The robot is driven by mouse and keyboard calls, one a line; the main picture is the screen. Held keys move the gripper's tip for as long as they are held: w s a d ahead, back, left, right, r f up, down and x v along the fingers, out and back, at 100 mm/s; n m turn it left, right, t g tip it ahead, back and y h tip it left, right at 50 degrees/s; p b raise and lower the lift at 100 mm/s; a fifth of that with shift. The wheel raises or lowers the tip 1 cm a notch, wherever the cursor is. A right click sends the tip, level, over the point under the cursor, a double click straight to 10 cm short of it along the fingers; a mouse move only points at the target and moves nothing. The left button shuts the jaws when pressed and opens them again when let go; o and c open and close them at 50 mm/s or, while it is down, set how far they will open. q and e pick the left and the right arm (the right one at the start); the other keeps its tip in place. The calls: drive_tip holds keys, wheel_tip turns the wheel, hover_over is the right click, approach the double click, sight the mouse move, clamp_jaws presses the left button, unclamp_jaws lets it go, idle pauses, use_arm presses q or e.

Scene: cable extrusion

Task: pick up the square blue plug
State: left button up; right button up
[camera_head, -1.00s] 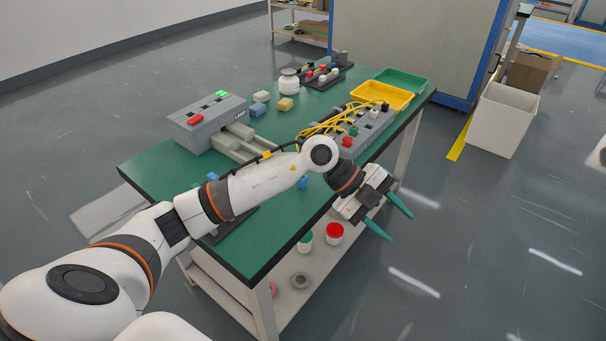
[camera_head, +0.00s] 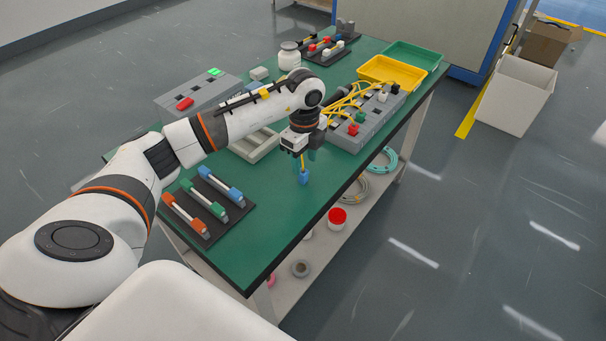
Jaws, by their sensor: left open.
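The small square blue plug (camera_head: 304,176) stands on the green table top, near the table's right front edge. A short yellow lead seems to rise from its top. My left gripper (camera_head: 305,161) points down right above the plug, with its teal fingers open around or just over the plug's upper part. I cannot tell whether the fingers touch it. My left wrist hides part of the table behind. My right gripper is not in view.
A dark rack (camera_head: 238,214) with red, green and blue plug-ended pieces lies to the left. A grey socket block (camera_head: 345,136) with yellow cables stands close behind on the right. A yellow tray (camera_head: 390,71) and a green tray (camera_head: 416,55) sit at the far end.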

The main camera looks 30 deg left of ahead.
sight(303, 171)
use_arm(q)
wheel_tip(303, 171, down, 4)
drive_tip(key=shift+s+f, duration=0.1)
drive_tip(key=shift+f, duration=0.15)
drive_tip(key=shift+a+f, duration=0.1)
drive_tip(key=shift+f, duration=0.2)
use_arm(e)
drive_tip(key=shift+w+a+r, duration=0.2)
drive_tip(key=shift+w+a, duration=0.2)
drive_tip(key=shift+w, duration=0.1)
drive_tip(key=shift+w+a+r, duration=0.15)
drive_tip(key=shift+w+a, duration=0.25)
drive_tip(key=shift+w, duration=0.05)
use_arm(q)
drive_tip(key=shift+c, duration=0.4)
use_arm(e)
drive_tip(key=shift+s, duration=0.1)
use_arm(q)
clamp_jaws()
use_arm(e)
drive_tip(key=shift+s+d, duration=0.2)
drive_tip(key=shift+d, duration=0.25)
use_arm(q)
drive_tip(key=shift+r, duration=0.1)
